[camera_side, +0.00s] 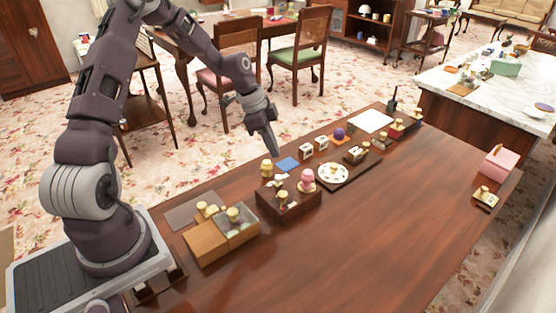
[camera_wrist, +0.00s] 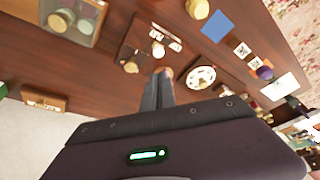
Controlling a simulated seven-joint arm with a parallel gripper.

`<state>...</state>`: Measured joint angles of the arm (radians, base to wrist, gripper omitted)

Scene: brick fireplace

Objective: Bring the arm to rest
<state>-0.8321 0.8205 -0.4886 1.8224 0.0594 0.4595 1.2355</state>
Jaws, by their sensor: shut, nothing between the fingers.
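My gripper (camera_side: 273,150) hangs at the end of my arm, above the far long edge of the brown wooden table (camera_side: 350,235). Its fingers are shut with nothing between them. In the wrist view my gripper (camera_wrist: 158,82) points toward the table, its fingertips close together. A blue square (camera_side: 288,164) lies on the table near and below the fingertips in the side view; it also shows in the wrist view (camera_wrist: 217,26). The gripper looks clear of the tabletop, though the exact height is hard to judge.
A wooden box with a lighter compartment (camera_side: 206,241), a dark tray with a pink-topped item (camera_side: 306,181) and a white plate (camera_side: 333,173) stand along the table. A pink box (camera_side: 497,162) is at the right. The table's near middle is bare.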

